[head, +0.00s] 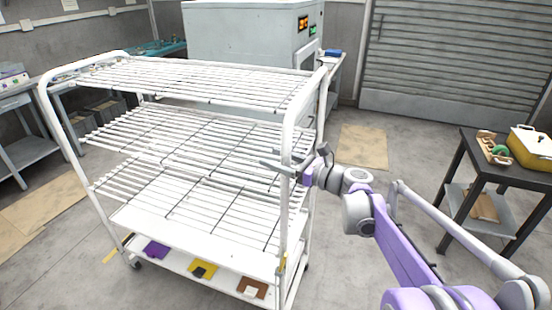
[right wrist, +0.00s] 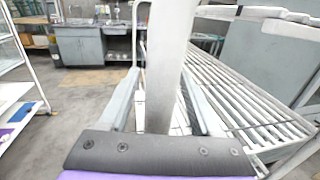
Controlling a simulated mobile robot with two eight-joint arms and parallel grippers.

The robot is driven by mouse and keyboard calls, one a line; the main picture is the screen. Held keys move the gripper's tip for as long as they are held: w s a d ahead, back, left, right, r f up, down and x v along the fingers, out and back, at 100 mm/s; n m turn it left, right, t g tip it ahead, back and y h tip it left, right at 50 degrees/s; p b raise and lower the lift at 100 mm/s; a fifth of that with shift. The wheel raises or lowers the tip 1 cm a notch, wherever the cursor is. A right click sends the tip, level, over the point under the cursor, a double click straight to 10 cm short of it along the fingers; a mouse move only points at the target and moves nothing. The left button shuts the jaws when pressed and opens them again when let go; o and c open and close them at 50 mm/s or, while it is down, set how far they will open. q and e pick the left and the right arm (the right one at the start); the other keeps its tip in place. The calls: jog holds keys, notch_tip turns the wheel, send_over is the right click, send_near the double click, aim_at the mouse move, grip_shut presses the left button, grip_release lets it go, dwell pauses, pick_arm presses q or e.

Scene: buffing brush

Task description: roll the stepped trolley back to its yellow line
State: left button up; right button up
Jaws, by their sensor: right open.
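The stepped trolley (head: 190,262) is a white tubular frame with wire shelves, standing in the middle of the head view. Its shelves extend by different amounts to the left. My right gripper (head: 286,166) is at the trolley's near right upright. In the right wrist view, the white upright (right wrist: 166,75) passes between the two open fingers, with gaps at both sides. My left gripper is not in view.
Purple, yellow and brown pieces lie on the trolley's bottom deck. A dark side table (head: 468,172) with a yellow case (head: 531,148) stands at the right. A grey workbench (head: 20,98) is at the left, a large machine (head: 240,35) behind. Floor at front left is clear.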

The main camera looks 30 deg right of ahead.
grip_shut()
dwell(1.4)
